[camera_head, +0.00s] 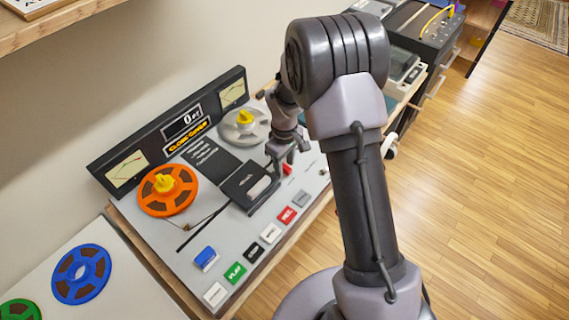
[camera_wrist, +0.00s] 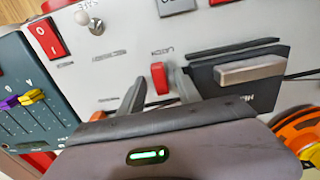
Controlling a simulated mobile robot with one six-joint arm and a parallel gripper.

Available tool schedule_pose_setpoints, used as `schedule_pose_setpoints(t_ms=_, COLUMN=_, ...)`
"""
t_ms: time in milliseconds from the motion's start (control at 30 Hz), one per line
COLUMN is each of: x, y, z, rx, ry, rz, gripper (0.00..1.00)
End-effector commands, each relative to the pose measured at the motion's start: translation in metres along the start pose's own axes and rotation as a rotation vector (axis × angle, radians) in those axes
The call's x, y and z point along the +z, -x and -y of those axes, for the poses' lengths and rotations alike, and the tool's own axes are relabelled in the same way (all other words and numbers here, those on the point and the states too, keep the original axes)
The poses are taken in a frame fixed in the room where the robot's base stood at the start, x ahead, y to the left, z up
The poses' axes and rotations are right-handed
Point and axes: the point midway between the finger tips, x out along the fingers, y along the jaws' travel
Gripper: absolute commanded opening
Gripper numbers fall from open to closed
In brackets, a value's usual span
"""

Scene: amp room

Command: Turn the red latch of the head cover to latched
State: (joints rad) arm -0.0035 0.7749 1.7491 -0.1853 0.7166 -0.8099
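The red latch (camera_wrist: 160,78) is a small upright red tab on the grey deck, beside a printed label that appears upside down in the wrist view. It also shows as a red spot in the head view (camera_head: 287,168). The head cover (camera_wrist: 225,84) is a black block with a light grey bar, just right of the latch in the wrist view; in the head view the cover (camera_head: 246,180) is left of my gripper. My gripper (camera_wrist: 157,84) is open, pointing down, with one finger on each side of the latch. I cannot tell whether either finger touches it.
An orange reel (camera_head: 168,190) and a grey reel (camera_head: 244,126) sit on the deck. A row of coloured buttons (camera_head: 287,214) lines its front. A red rocker switch (camera_wrist: 46,38) and a metal toggle (camera_wrist: 96,26) are left in the wrist view. The display (camera_head: 187,137) seems to read "CLOSE GUARD".

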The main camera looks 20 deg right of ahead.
Motion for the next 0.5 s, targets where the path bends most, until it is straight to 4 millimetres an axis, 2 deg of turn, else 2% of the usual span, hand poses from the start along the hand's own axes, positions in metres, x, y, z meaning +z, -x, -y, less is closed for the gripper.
schedule_pose_setpoints(t_ms=33, x=0.0, y=0.0002, z=0.0, rx=0.0, ry=0.0, rz=0.0, gripper=0.34)
schedule_pose_setpoints(t_ms=200, x=0.0, y=0.0003, z=0.0, rx=0.0, ry=0.0, rz=0.0, gripper=0.01)
schedule_pose_setpoints(t_ms=500, x=0.0, y=0.0003, z=0.0002, rx=0.0, ry=-0.011, rz=0.0, gripper=0.0)
